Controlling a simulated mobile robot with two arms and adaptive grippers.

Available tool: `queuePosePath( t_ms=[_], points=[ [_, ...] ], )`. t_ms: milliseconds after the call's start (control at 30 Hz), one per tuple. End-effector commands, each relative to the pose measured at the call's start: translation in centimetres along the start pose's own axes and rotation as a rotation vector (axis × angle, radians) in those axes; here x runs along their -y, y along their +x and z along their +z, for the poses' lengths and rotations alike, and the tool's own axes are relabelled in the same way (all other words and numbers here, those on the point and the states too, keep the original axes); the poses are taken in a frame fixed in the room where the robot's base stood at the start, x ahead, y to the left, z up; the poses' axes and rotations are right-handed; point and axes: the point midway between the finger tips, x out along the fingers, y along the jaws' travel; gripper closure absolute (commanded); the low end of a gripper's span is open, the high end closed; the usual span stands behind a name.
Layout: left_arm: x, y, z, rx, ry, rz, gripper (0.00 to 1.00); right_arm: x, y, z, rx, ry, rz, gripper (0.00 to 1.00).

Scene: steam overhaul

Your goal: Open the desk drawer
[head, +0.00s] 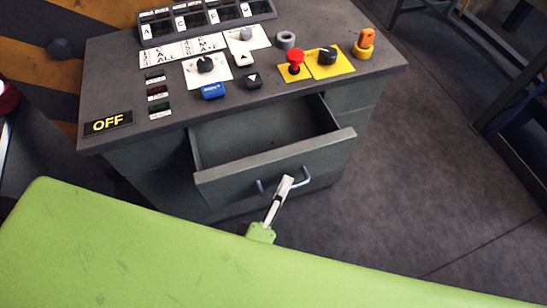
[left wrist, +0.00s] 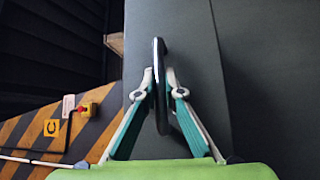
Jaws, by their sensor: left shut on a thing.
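The desk drawer (head: 225,182) is pulled out from the grey control desk (head: 120,60), and its inside shows as an empty dark space. Its bar handle (head: 304,176) is on the front panel. My left gripper (head: 284,184) is shut on this handle. In the left wrist view the left gripper's fingers (left wrist: 161,88) close around the dark handle (left wrist: 158,52), which stands upright in that picture in front of the grey drawer front (left wrist: 190,35). My right gripper is in neither view.
The desk top carries a red button (head: 295,60), black knobs, a blue switch (head: 213,91) and an "OFF" sign (head: 108,123). Open floor (head: 430,170) lies to the right. A dark metal frame (head: 500,95) stands at the far right.

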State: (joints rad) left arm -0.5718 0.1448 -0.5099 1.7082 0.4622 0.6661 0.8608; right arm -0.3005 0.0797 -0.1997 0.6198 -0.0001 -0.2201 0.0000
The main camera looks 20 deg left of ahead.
Motion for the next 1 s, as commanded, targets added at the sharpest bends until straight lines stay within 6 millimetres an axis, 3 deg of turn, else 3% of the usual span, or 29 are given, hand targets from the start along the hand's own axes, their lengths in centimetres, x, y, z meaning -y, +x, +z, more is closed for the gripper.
queuePosePath(
  t_ms=[100,300,800,833,900,1000],
  points=[
    [-0.3,-2.0,1.9,0.002,-0.001,-0.004,1.0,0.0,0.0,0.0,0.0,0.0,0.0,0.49],
    [-0.9,-3.9,3.9,0.002,-0.001,-0.002,1.0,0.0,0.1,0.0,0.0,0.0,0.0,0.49],
    [-1.1,-4.5,4.5,0.001,0.001,-0.001,1.0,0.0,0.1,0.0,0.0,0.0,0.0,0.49],
    [-1.1,-4.5,4.5,0.001,0.001,-0.001,0.86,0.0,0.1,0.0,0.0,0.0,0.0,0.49],
    [-1.1,-4.5,4.5,0.001,0.001,-0.001,0.74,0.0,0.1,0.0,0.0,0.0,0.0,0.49],
    [-1.1,-4.5,4.5,0.001,0.001,0.0,0.74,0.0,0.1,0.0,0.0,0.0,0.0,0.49]
  ],
)
